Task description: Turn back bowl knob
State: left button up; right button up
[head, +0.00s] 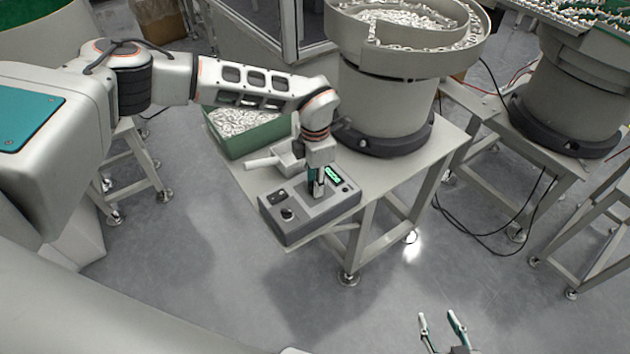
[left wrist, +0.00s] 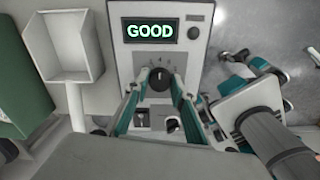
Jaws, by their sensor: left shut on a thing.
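The grey control box (head: 290,227) stands at the front corner of the feeder table. In the left wrist view the box (left wrist: 122,50) shows a lit display (left wrist: 151,31) reading "GOOD" above a black dial knob (left wrist: 160,79) with a number scale around it. My left gripper (head: 317,194) points down onto the box; in the left wrist view its two fingers lie on either side of the knob, shut on it. In the head view the gripper hides the knob. My right gripper (head: 441,318) is at the bottom edge, fingers apart and empty, away from the box.
The bowl feeder (head: 390,95) full of small parts stands behind the box. A green bin (head: 240,142) of parts and a pale scoop (head: 263,162) are beside it. A small switch (left wrist: 172,124) sits below the knob.

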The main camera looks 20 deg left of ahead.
pick_arm(q)
jog(key=o, duration=1.1)
notch_tip(320, 180, up, 12)
